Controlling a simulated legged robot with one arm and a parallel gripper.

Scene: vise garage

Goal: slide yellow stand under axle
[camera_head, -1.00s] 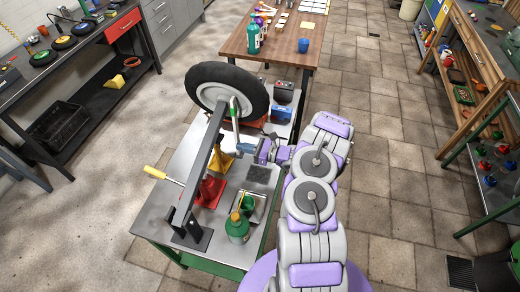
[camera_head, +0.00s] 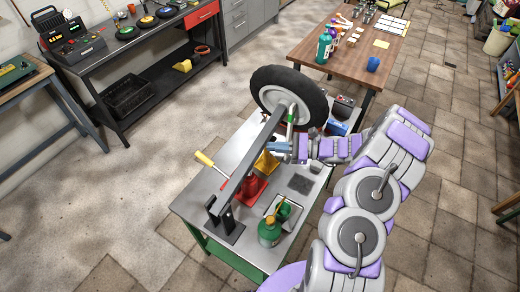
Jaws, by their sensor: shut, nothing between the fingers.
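The yellow stand (camera_head: 266,164) is on the metal bench top, behind the red stand (camera_head: 250,188) and close to the grey axle beam (camera_head: 258,150). Its upper part is partly hidden by the beam and my gripper. The beam runs from a black bracket (camera_head: 226,226) at the near end to the wheel (camera_head: 288,88). My gripper (camera_head: 280,147) is shut and empty. It is by the beam, at or just above the yellow stand. I cannot tell whether it touches the stand.
A screwdriver with a yellow handle (camera_head: 205,159) lies left of the beam. A green bottle (camera_head: 269,232) and a small tray (camera_head: 291,212) are at the front right of the bench. A dark pad (camera_head: 300,184) lies right of the red stand. A wooden table (camera_head: 345,50) stands behind.

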